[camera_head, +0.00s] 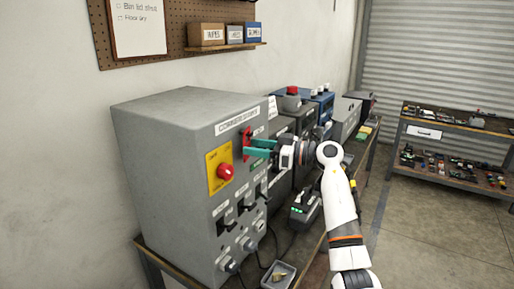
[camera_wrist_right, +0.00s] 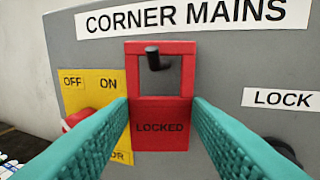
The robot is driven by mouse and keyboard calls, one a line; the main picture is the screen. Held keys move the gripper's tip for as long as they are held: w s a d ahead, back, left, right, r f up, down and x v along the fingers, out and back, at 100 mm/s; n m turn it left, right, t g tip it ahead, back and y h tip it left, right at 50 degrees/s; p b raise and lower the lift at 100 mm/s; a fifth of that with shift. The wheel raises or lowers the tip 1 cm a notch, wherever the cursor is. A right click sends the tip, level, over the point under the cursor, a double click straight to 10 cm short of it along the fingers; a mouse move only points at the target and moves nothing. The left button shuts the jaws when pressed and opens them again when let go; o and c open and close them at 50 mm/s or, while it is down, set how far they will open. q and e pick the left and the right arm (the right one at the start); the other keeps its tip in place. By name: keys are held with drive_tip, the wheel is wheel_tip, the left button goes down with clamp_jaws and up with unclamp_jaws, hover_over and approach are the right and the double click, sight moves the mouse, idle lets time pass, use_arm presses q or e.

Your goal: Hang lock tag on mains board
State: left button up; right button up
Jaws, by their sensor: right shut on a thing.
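The mains board is a grey cabinet (camera_head: 165,165) at the left of the head view, and its front fills the right wrist view (camera_wrist_right: 215,55) under a "CORNER MAINS" label. The red lock tag (camera_wrist_right: 160,138), marked "LOCKED", is upright against or close to that front. A dark peg (camera_wrist_right: 153,60) shows inside the tag's window, its end overlapping the top bar. The tag shows small in the head view (camera_head: 246,142). My right gripper (camera_head: 262,148) has its teal fingers (camera_wrist_right: 160,122) shut on the tag's lower part from both sides. My left gripper is out of view.
A yellow plate with a red knob (camera_head: 224,172) sits left of the tag. Black switches (camera_head: 246,197) line the front below. A small tray (camera_head: 278,275) stands on the bench, and more equipment (camera_head: 308,105) stands behind. A shelf of parts (camera_head: 455,165) is at right.

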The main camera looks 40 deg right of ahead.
drive_tip(key=o, duration=1.1)
